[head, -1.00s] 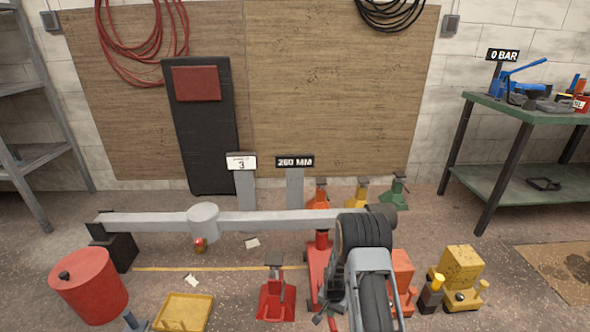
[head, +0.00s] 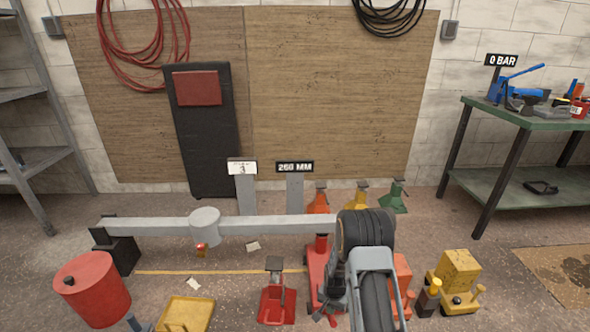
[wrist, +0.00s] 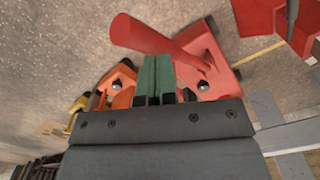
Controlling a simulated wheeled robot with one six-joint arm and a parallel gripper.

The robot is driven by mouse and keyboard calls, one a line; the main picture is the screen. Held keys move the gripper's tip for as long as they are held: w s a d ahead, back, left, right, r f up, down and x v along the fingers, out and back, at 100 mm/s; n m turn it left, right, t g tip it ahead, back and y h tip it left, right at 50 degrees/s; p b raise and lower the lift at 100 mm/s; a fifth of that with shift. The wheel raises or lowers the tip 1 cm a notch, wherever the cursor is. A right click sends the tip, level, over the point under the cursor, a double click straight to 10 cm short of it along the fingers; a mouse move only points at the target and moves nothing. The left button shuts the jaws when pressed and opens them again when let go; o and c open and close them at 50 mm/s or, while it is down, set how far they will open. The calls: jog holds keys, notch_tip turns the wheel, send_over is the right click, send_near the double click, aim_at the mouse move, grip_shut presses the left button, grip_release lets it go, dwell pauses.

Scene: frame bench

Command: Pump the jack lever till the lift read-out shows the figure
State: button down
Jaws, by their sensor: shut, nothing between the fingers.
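A red floor jack (head: 314,276) stands under the right end of the grey beam (head: 275,224), partly hidden by my arm. In the wrist view its red body (wrist: 222,82) lies beyond my fingers, and a thick red lever (wrist: 160,42) slants from it toward the camera. My gripper (wrist: 158,62) has its green fingers shut together with nothing between them. The lever passes just beyond the fingertips; I cannot tell whether they touch. In the head view the fingers are not clear. The lift read-out (head: 295,167) shows 260 MM. A white card (head: 242,168) beside it shows 3.
A red drum (head: 92,288) and a yellow tray (head: 186,313) stand at the front left. A red stand (head: 277,301) is left of my arm. A yellow block (head: 457,270) stands right. A green bench (head: 520,117) carries tools and a 0 BAR sign (head: 501,60).

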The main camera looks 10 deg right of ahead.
jog(key=shift+f, duration=0.1)
notch_tip(320, 180, down, 9)
jog(key=b, duration=0.7)
notch_tip(320, 180, up, 9)
jog(key=p, duration=0.7)
jog(key=shift+s+r, duration=0.1)
jog(key=shift+r, duration=0.1)
jog(key=shift+f, duration=0.1)
dwell(0.5)
notch_tip(320, 180, down, 9)
jog(key=b, duration=0.7)
notch_tip(320, 180, up, 9)
jog(key=p, duration=0.7)
jog(key=shift+f, duration=0.1)
dwell(0.5)
